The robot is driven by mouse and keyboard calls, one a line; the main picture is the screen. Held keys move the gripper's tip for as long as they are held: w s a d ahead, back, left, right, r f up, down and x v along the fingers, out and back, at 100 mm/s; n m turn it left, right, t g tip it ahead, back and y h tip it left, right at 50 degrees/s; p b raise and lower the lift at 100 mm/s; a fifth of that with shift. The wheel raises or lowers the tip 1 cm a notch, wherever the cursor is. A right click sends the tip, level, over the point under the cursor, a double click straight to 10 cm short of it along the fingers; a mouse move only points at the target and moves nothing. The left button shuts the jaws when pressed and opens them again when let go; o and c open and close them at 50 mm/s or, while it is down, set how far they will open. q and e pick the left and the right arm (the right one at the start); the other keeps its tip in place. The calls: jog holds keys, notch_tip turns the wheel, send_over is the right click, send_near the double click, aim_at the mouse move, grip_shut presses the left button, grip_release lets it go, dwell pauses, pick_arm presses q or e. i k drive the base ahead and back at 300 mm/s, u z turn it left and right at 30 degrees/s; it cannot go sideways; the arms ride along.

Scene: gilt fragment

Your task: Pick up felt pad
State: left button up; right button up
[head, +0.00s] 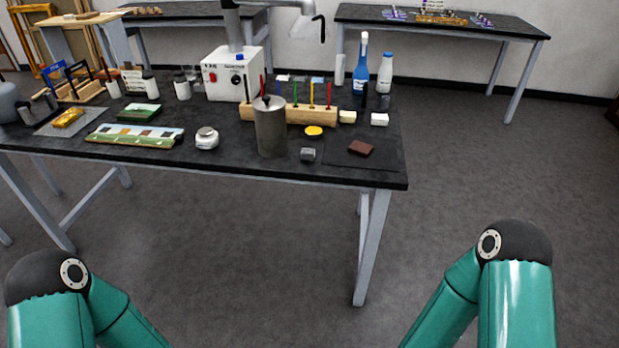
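No object is plainly marked as the felt pad. A small dark brown block (360,148) lies on a thin dark mat (385,161) at the table's front right corner. A flat green piece (139,113) lies at the left of the same table. I cannot tell which of these is the felt pad. Only the green links of my two arms show at the bottom left and bottom right. Neither gripper is in view.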

aim_at(307, 153)
jog(key=z, duration=0.05)
jog(key=k, duration=0.35)
jog(key=u, duration=0.75)
jog(key=i, duration=1.75)
jog(key=z, duration=0.75)
